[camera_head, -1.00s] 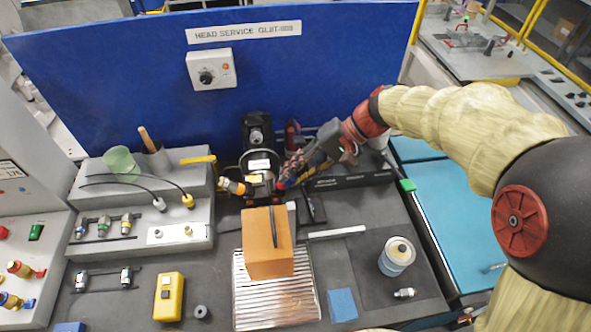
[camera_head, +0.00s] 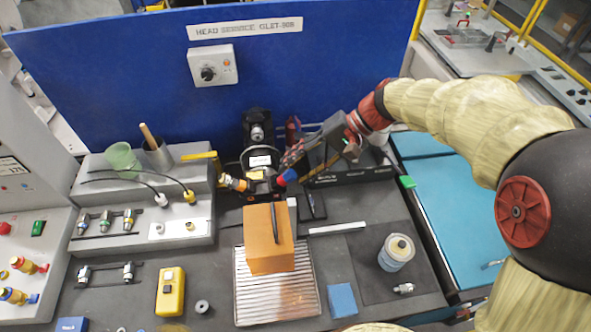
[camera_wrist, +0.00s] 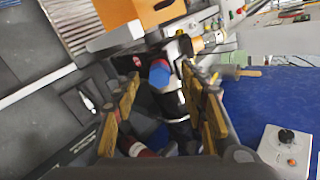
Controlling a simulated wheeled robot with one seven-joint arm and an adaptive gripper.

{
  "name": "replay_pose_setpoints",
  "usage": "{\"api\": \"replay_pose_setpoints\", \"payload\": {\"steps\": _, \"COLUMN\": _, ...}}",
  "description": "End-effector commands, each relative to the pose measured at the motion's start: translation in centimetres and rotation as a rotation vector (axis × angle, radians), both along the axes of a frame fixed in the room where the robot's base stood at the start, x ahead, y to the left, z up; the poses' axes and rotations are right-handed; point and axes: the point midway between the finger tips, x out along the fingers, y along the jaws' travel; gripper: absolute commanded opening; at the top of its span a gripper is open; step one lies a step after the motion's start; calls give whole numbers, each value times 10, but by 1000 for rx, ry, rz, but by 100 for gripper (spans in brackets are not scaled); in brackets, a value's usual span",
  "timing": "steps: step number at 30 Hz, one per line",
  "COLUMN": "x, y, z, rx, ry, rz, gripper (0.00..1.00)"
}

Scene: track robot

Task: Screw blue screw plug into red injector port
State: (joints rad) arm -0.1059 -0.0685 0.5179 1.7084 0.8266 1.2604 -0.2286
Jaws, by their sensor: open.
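The blue screw plug (camera_head: 287,177) sits at the right side of the head device on the bench, at the red injector port (camera_head: 279,184). In the wrist view the blue plug (camera_wrist: 160,76) shows its faceted end, with a little red at its edge; most of the port is hidden behind it. My gripper (camera_head: 299,167) is open and empty, just right of the plug. In the wrist view its two fingers (camera_wrist: 162,88) stand apart on either side of the plug, with a gap to it.
The dark device (camera_head: 259,160) stands against the blue panel (camera_head: 120,70). An orange box (camera_head: 267,240) stands on a ribbed metal tray (camera_head: 275,310) in front. A black bin (camera_head: 345,172) lies behind and right of my gripper.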

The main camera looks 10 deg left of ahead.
Motion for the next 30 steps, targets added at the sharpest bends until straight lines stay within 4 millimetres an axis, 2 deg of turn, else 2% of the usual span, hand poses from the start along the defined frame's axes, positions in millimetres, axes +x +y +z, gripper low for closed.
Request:
{"api": "replay_pose_setpoints", "payload": {"steps": 9, "x": 13, "y": -44, "z": 45, "rx": 0, "ry": -3, "rz": -4, "gripper": 43}}
{"api": "replay_pose_setpoints", "payload": {"steps": 15, "x": 17, "y": -65, "z": 66, "rx": 0, "ry": -1, "rz": -2, "gripper": 43}}
{"api": "replay_pose_setpoints", "payload": {"steps": 26, "x": 19, "y": -73, "z": 75, "rx": -1, "ry": 3, "rz": -6, "gripper": 43}}
{"api": "replay_pose_setpoints", "payload": {"steps": 29, "x": 26, "y": -77, "z": 69, "rx": -30, "ry": -7, "rz": -36, "gripper": 43}}
{"api": "replay_pose_setpoints", "payload": {"steps": 30, "x": 27, "y": -82, "z": 60, "rx": -54, "ry": -5, "rz": -45, "gripper": 43}}
